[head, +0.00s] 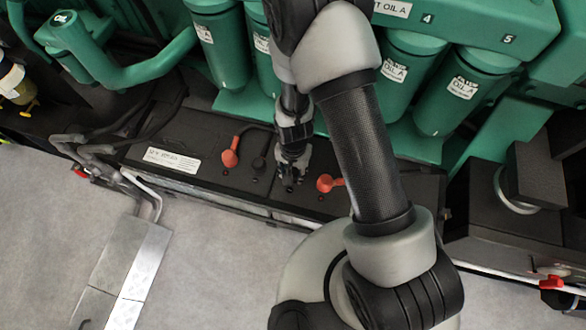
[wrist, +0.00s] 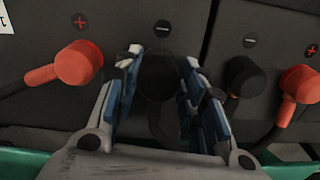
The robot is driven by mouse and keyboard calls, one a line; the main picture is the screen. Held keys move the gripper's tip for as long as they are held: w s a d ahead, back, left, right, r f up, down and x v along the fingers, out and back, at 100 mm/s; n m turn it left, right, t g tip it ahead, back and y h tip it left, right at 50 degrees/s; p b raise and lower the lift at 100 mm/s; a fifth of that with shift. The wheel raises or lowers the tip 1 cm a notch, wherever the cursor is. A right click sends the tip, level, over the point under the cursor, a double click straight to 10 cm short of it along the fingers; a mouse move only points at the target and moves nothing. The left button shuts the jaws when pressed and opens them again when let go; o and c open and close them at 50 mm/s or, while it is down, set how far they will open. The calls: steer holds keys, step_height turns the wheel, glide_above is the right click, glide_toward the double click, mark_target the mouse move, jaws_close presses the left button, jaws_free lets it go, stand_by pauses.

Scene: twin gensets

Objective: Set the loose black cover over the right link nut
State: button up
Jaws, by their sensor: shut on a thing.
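My gripper (head: 290,184) reaches down to the top of the right battery (head: 309,197). In the wrist view my gripper (wrist: 161,62) has its blue-padded fingers on both sides of the loose black cover (wrist: 158,78), shut on it. The cover is round, dark and low over the battery top, next to a minus mark (wrist: 162,28). The right link nut is not visible; the cover and fingers block that spot. I cannot tell whether the cover touches the battery or sits over the nut.
Another black cover (wrist: 243,75) sits on the neighbouring battery, beside a red cover (head: 230,158). A second red cover (head: 325,183) is on the right battery, close to my gripper. Green filter canisters (head: 218,50) stand behind. Grey floor (head: 60,215) is open in front.

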steer(key=shift+f+b, duration=0.65)
steer(key=shift+f, duration=0.25)
steer(key=o, duration=1)
steer(key=shift+c, duration=0.2)
steer(key=o, duration=0.3)
steer(key=shift+r, duration=0.15)
steer(key=shift+r+p, duration=3.15)
steer(key=shift+r, duration=0.25)
